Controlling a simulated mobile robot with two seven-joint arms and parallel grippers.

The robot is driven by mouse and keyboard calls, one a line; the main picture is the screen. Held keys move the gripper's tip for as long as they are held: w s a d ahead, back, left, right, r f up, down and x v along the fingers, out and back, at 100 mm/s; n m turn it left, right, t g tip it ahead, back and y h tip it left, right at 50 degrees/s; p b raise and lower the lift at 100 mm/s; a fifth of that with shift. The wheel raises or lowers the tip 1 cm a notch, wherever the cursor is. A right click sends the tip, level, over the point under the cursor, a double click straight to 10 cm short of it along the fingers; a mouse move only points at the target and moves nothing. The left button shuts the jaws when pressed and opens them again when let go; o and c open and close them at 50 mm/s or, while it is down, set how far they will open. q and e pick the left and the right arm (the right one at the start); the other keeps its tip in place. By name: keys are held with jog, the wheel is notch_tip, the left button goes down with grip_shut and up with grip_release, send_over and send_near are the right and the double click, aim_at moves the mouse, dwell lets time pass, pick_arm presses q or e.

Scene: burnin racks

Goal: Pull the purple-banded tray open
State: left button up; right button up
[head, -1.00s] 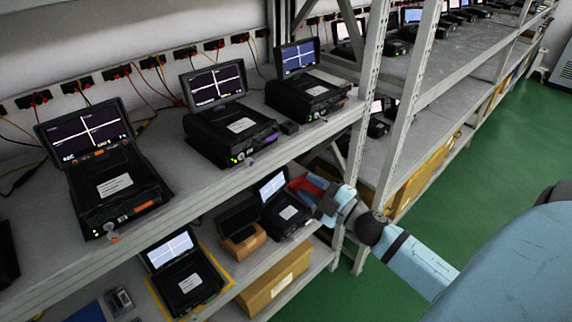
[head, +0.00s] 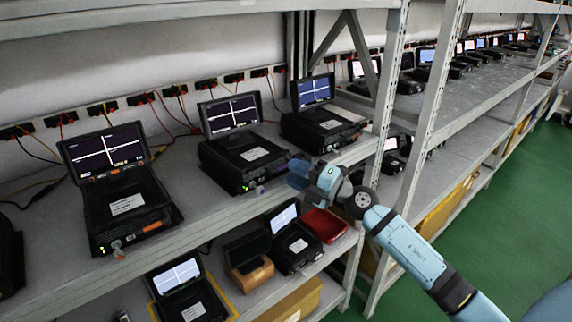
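The middle black unit (head: 240,160) on the upper shelf has a raised screen with white lines and small green lights at its front. Its front right end, where a purple band showed earlier, is now largely behind my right gripper, so I cannot make out the band clearly. My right gripper (head: 298,174) is at that right front corner, its fingers pointing left toward the unit. I cannot tell whether it touches the unit or whether its fingers are open. My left gripper is not in view.
An orange-banded unit (head: 125,205) stands to the left and another unit (head: 322,122) to the right. A red tray (head: 325,225) and several units sit on the lower shelf. A rack upright (head: 387,110) stands close to my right arm. Green floor (head: 500,230) is clear.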

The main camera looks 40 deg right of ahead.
jog(key=shift+x, duration=1.1)
jog(key=shift+w+a, duration=0.15)
jog(key=shift+w, duration=0.15)
jog(key=shift+c, duration=0.5)
grip_shut()
jog(key=s+d+p, duration=0.1)
jog(key=s, duration=1.3)
jog(key=shift+d, duration=0.4)
jog(key=shift+o, duration=0.5)
grip_release()
